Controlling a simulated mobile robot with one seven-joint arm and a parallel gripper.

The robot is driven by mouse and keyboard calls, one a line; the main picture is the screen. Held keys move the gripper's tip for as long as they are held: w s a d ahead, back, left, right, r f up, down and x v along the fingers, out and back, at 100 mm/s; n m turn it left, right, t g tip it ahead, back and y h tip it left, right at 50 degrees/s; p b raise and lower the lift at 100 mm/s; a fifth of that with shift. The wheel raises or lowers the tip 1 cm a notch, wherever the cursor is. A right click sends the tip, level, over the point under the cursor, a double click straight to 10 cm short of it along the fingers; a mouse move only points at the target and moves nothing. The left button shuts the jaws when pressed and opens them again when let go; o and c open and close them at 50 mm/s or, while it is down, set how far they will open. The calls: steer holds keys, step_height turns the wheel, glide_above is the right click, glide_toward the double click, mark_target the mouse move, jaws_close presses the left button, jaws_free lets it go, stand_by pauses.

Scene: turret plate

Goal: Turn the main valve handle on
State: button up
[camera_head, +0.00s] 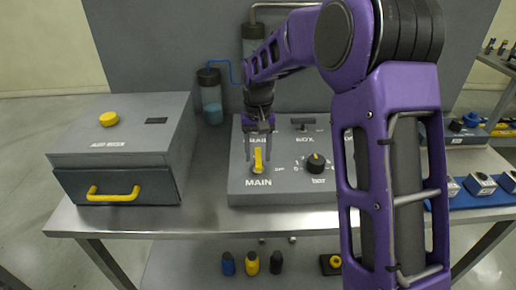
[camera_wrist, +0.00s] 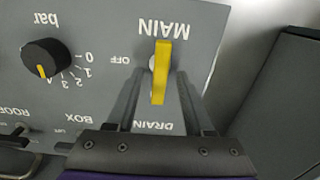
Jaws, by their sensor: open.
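The main valve handle (camera_head: 257,160) is a yellow lever on the sloped grey control panel (camera_head: 290,196), just above the label MAIN. In the head view it stands roughly upright in the picture. In the wrist view the yellow handle (camera_wrist: 161,72) lies lengthwise between my fingers, with OFF printed to its left. My gripper (camera_head: 258,150) is over the handle from above. In the wrist view my gripper (camera_wrist: 155,85) is open, with one finger on each side of the handle and a visible gap. I cannot tell whether either finger touches it.
A black bar knob (camera_head: 315,163) sits right of the handle. Behind are BOX and other controls, partly hidden by my arm. A grey box (camera_head: 120,150) with a yellow drawer handle stands left. A blue-filled bottle (camera_head: 211,97) stands behind. The table front (camera_head: 215,222) is clear.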

mark_target(258, 156)
step_height(258, 156, up, 18)
steer(key=shift+f, duration=0.25)
steer(key=shift+w, duration=0.1)
